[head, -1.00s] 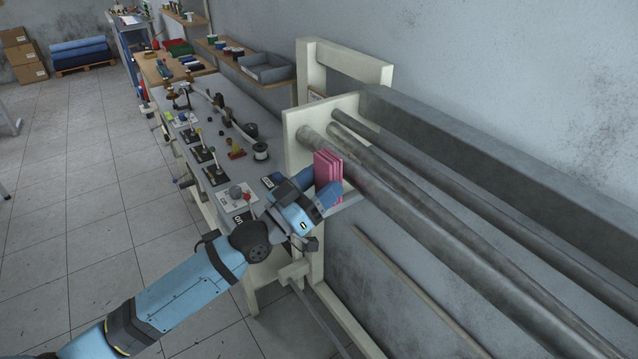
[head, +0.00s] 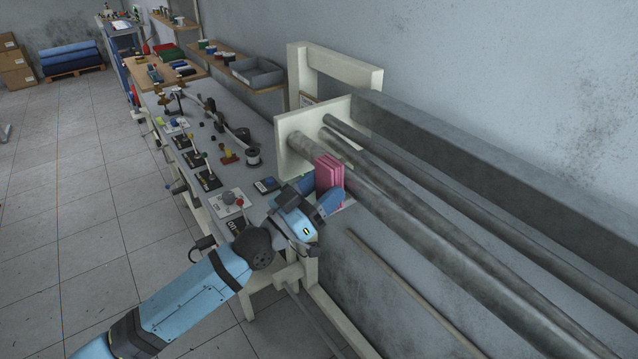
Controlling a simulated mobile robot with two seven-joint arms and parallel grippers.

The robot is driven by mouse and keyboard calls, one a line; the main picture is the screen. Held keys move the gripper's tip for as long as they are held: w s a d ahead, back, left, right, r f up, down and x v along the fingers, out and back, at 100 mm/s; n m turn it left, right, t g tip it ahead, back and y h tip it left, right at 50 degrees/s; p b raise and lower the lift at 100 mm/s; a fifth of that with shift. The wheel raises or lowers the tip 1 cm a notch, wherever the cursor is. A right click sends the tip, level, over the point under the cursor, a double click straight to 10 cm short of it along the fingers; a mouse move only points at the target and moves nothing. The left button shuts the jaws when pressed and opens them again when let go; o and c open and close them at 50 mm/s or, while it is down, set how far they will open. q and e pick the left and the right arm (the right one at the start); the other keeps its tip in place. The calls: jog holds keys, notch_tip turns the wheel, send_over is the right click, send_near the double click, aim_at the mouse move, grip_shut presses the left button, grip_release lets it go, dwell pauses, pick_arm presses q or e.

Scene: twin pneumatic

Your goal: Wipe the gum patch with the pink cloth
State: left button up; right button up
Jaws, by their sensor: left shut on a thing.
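The pink cloth (head: 328,177) is a folded, upright stack against the near side of the front metal roller (head: 400,215), close to its left end. My left gripper (head: 326,202) is shut on the cloth's lower part, with blue fingers in front of it. Whether the cloth touches the roller cannot be told for sure. I cannot make out a gum patch; the roller shows darker staining near the cloth, and the cloth hides part of the surface. My right gripper is not in view.
A cream end frame (head: 297,143) stands left of the cloth. A second roller (head: 370,150) and a thick grey beam (head: 480,165) run behind. The grey bench (head: 205,160) with levers and a spool (head: 253,155) lies left.

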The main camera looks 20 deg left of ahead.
aim_at(357, 191)
pick_arm(q)
jog(key=s+d+p, duration=0.2)
jog(key=d, duration=0.1)
jog(key=shift+s+r, duration=0.15)
jog(key=shift+s, duration=0.05)
jog(key=shift+s+d+p, duration=0.6)
jog(key=shift+s+d, duration=0.15)
jog(key=shift+d, duration=0.3)
jog(key=shift+s+d+p, duration=0.55)
jog(key=shift+s+d, duration=0.2)
jog(key=shift+d, duration=0.25)
jog(key=shift+s, duration=0.15)
jog(key=shift+w+a, duration=0.2)
jog(key=shift+w, duration=0.05)
jog(key=shift+w+a, duration=0.9)
jog(key=shift+a, duration=0.25)
jog(key=shift+w+a+b, duration=0.6)
jog(key=shift+w+a, duration=0.45)
jog(key=shift+a, duration=0.3)
jog(key=shift+w+a+b, duration=0.6)
jog(key=shift+w+a, duration=0.45)
jog(key=shift+a, duration=0.25)
jog(key=shift+s, duration=0.1)
